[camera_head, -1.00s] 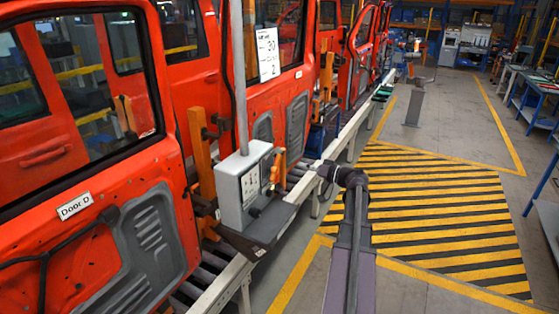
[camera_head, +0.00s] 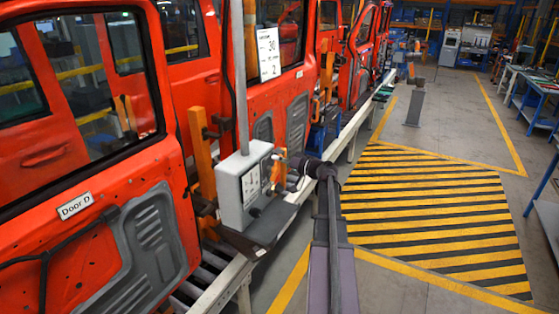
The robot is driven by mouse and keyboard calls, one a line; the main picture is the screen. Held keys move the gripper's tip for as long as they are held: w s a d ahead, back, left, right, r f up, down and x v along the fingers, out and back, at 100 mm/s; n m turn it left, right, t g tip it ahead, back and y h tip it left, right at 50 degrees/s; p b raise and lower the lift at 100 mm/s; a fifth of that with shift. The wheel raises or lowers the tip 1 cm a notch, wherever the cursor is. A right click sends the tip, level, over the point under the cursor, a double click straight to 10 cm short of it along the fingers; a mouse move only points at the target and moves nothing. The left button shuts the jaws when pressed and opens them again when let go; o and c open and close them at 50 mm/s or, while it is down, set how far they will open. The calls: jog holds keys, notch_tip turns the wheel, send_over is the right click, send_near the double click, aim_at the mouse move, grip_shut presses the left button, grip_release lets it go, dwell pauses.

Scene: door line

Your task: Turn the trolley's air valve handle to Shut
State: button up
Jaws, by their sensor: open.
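The grey valve box (camera_head: 232,190) stands on the trolley, left of the middle, with a white label plate (camera_head: 250,185) on its face. An orange handle (camera_head: 277,167) sticks up at the box's right side and looks roughly upright. My gripper (camera_head: 286,164) is open, at the end of my dark arm, and reaches leftward to the handle. Its fingers overlap the handle in the picture and hide part of it. I cannot tell if the handle lies between the fingers or if they touch. The lettering on the plate is too small to read.
Red doors (camera_head: 75,165) line the left side, one labelled Door D. A grey pole (camera_head: 239,80) rises from the box. The conveyor rail (camera_head: 225,285) runs below. The striped floor zone (camera_head: 430,220) at right is clear. A blue workbench (camera_head: 535,100) stands far right.

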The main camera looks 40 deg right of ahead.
aim_at(273, 163)
grip_shut()
jog(key=shift+d+f, duration=0.1)
dwell(0.3)
jog(key=f+m+b, duration=0.1)
jog(key=m, duration=0.2)
jog(key=f+m+b, duration=0.1)
jog(key=m, duration=0.3)
jog(key=d+f+m+b, duration=0.1)
jog(key=m, duration=0.2)
jog(key=shift+w+d+f, duration=0.1)
jog(key=shift+w+f, duration=0.05)
jog(key=shift+w, duration=0.15)
dwell(0.5)
grip_release()
jog(key=shift+d, duration=0.1)
jog(key=shift+s, duration=0.1)
